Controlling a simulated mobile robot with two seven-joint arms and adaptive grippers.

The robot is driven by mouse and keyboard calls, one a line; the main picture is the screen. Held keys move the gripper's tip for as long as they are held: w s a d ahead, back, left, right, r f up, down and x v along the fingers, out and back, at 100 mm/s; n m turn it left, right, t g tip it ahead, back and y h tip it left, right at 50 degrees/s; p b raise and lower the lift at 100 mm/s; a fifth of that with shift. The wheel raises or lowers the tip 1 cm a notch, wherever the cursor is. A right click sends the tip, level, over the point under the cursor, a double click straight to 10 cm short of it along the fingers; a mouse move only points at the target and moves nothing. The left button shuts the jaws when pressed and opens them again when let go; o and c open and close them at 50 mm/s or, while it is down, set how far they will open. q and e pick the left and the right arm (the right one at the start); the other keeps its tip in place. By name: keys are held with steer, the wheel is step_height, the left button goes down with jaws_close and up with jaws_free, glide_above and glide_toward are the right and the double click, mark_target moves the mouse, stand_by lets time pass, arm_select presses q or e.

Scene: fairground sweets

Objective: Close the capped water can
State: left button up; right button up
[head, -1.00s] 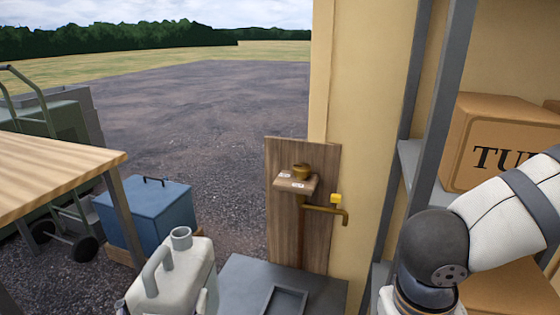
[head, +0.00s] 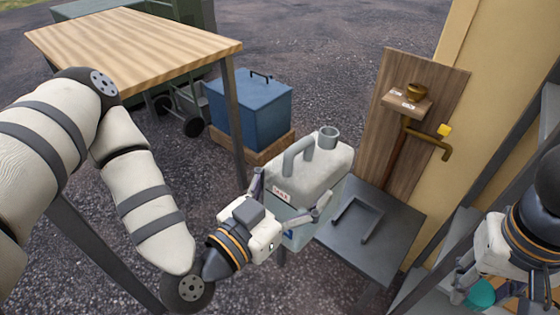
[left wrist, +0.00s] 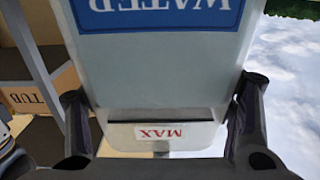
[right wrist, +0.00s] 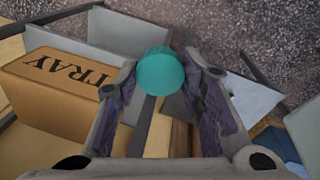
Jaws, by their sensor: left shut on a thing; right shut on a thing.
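The water can (head: 315,170) is pale grey with a handle and an uncapped round spout mouth (head: 329,134) on top. My left gripper (head: 290,198) is shut on the can, one finger on each side. The left wrist view shows the can's face (left wrist: 160,65) close up, with the blue WATER label and MAX mark upside down. In the head view the can stands nearly upright; I cannot tell if its base is supported. My right gripper (right wrist: 162,76) is shut on a round teal cap (right wrist: 160,71). The cap also shows at the lower right of the head view (head: 481,294), apart from the can.
A grey stand (head: 400,225) with a raised frame is right of the can. Behind it a wooden board (head: 400,75) carries a brass tap (head: 432,145). A wooden table (head: 140,40) and a blue cool box (head: 250,115) are at left. A TRAY box (right wrist: 70,80) is below my right gripper.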

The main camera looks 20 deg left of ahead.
steer(key=w+a+r+m+g, duration=0.1)
steer(key=w+a+r+m, duration=0.2)
steer(key=w+a+r, duration=0.55)
arm_select(q)
steer(key=d+m+g+h, duration=0.3)
steer(key=d+m+h, duration=0.1)
steer(key=d+h, duration=0.2)
steer(key=shift+s+d+f, duration=0.25)
steer(key=shift+s+d, duration=0.2)
steer(key=shift+d, duration=0.1)
arm_select(e)
steer(key=w+a+r+m+y, duration=0.2)
steer(key=w+a+r, duration=0.2)
steer(key=a+r, duration=0.3)
steer(key=shift+a+r+m+g, duration=0.3)
steer(key=shift+a+m, duration=0.1)
steer(key=shift+a, duration=0.15)
steer(key=shift+s+a+f, duration=0.1)
steer(key=shift+f, duration=0.9)
steer(key=shift+s+a+f, duration=0.1)
steer(key=shift+f, duration=0.9)
steer(key=shift+s+f, duration=0.1)
